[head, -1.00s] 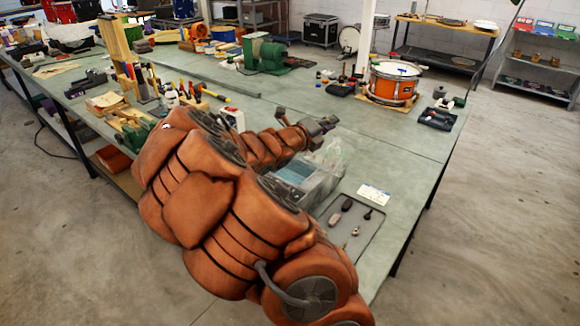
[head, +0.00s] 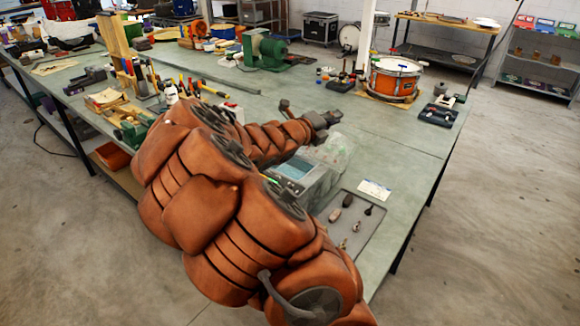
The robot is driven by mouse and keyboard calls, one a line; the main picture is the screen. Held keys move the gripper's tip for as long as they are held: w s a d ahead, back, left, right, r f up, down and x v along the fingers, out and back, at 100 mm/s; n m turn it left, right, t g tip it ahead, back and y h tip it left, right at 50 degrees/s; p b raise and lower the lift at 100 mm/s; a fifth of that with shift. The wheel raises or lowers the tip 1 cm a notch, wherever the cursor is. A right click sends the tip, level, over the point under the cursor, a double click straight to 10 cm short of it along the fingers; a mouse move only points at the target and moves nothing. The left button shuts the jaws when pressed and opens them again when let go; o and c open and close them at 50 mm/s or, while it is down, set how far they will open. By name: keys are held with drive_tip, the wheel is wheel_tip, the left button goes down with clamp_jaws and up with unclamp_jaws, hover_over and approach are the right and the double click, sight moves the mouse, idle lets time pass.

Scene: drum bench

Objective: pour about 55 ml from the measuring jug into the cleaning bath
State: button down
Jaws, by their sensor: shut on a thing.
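The cleaning bath (head: 318,188) is a grey box with pale blue liquid (head: 294,168) in it, near the right end of the bench. My arm covers its near left part. My gripper (head: 330,119) is above and beyond the bath's far side, seen small and from behind. It is shut on the measuring jug (head: 335,150), a clear shape that hangs below it at the bath's far right corner. The jug looks tilted, but its spout, its liquid level and any stream are too faint to make out.
A grey tray (head: 372,222) with several small parts lies right of the bath, with a white card (head: 374,190) beyond it. An orange drum (head: 393,79) stands farther back. A green machine (head: 268,52) and tools stand at the back left. The bench right of the gripper is clear.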

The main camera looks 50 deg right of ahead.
sight(348, 125)
drive_tip(key=s+m, duration=0.1)
drive_tip(key=s+d+m+b, duration=0.1)
drive_tip(key=shift+s+f+t+y, duration=0.2)
drive_tip(key=shift+s+t+y, duration=0.1)
drive_tip(key=shift+s+y, duration=0.1)
drive_tip(key=shift+s+d+f+m+b, duration=0.1)
drive_tip(key=shift+s+d+m+b, duration=0.05)
drive_tip(key=shift+s+m+b, duration=0.4)
idle(1.3)
